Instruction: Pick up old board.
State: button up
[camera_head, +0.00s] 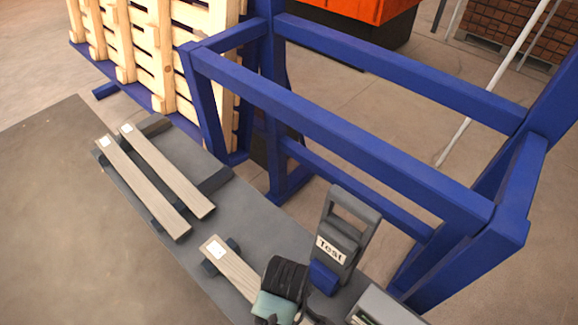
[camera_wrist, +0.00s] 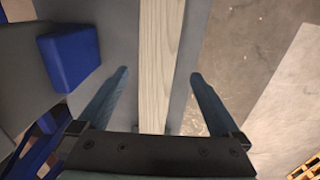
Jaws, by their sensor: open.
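A pale grey-brown wooden board (camera_head: 228,267) with a white label at its far end lies on the grey bench, partly hidden by my wrist in the head view. My gripper (camera_wrist: 160,73) is open, with one finger on each side of this board (camera_wrist: 160,35) in the wrist view. The fingers look apart from its edges, and I cannot tell their height above it. Two similar labelled boards, one (camera_head: 145,190) on the left and one (camera_head: 168,172) beside it, lie side by side farther along the bench. No view tells me which board is the old one.
The bench (camera_head: 262,232) has dark supports under the boards. A grey stand marked "Test" (camera_head: 330,249) with a blue block (camera_wrist: 70,58) rises close beside my gripper. A blue steel frame (camera_head: 340,130) runs along the bench's far side, with a wooden pallet (camera_head: 145,45) upright behind it.

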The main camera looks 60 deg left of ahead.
jog(key=shift+w+f+p, duration=0.2)
jog(key=shift+f+p, duration=0.15)
jog(key=shift+f, duration=2.55)
grip_shut()
